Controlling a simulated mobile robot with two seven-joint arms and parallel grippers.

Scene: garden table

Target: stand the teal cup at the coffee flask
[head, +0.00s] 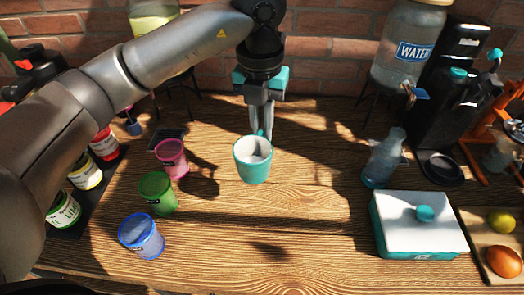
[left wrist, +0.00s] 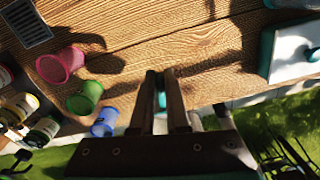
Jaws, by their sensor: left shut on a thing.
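The teal cup (head: 253,162) is upright in the middle of the head view, its white inside showing. My left gripper (head: 261,134) comes down behind it and is shut on it at its back rim, where the handle is. No shadow touches the cup's base, so it looks held above the table. In the left wrist view the gripper fingers (left wrist: 164,88) hide nearly all of the cup. The black dispenser with a teal top (head: 445,110), which looks like the coffee flask, stands at the back right with a round drip tray (head: 443,168). My right gripper is not in view.
A water jar (head: 408,45) stands behind. Pink (head: 172,158), green (head: 157,192) and blue (head: 142,236) cups are on the left. The table's (head: 310,180) middle is clear.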

